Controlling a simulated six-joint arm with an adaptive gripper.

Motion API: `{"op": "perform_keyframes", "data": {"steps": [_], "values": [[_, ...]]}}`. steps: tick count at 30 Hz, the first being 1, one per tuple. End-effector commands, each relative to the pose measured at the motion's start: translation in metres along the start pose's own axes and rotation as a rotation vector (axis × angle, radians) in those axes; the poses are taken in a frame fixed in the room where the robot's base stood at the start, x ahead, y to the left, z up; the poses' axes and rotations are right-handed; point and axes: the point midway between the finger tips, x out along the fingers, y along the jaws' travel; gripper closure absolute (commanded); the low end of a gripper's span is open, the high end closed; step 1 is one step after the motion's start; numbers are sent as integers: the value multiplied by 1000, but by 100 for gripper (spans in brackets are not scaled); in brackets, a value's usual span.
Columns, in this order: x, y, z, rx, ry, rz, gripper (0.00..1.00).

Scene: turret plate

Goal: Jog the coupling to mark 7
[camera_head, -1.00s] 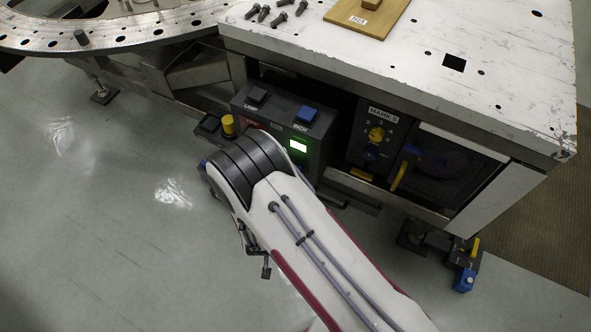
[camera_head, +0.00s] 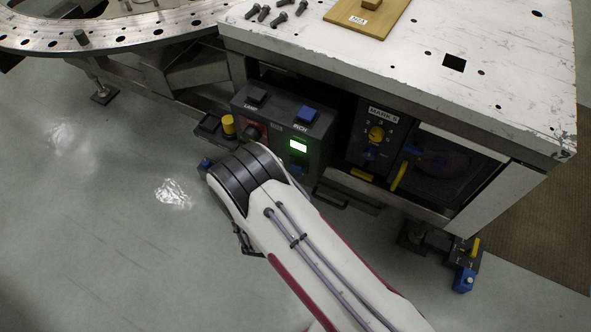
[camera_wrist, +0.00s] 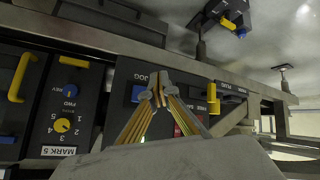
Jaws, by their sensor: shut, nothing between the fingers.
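My gripper (camera_wrist: 158,88) is shut and empty in the wrist view, its tips in front of the dark button box beside a blue button (camera_wrist: 138,93); I cannot tell if they touch. In the head view my arm hides the gripper. A panel has a yellow numbered knob (camera_head: 376,133), a blue knob (camera_head: 370,153) and a MARK plate (camera_head: 383,113), which seems to read 5 in the wrist view. I cannot identify the coupling.
A holed metal ring (camera_head: 160,30) lies at the upper left. The scuffed white tabletop (camera_head: 400,70) overhangs the panels and carries bolts (camera_head: 277,14) and a wooden board (camera_head: 350,24). A yellow handle (camera_head: 400,176) juts out at the right. The floor at left is clear.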

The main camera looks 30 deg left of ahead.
Motion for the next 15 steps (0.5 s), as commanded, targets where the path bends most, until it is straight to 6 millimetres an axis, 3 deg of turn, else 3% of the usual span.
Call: {"op": "perform_keyframes", "data": {"steps": [15], "values": [[5, 3, -4, 2, -1, -1, 100]]}}
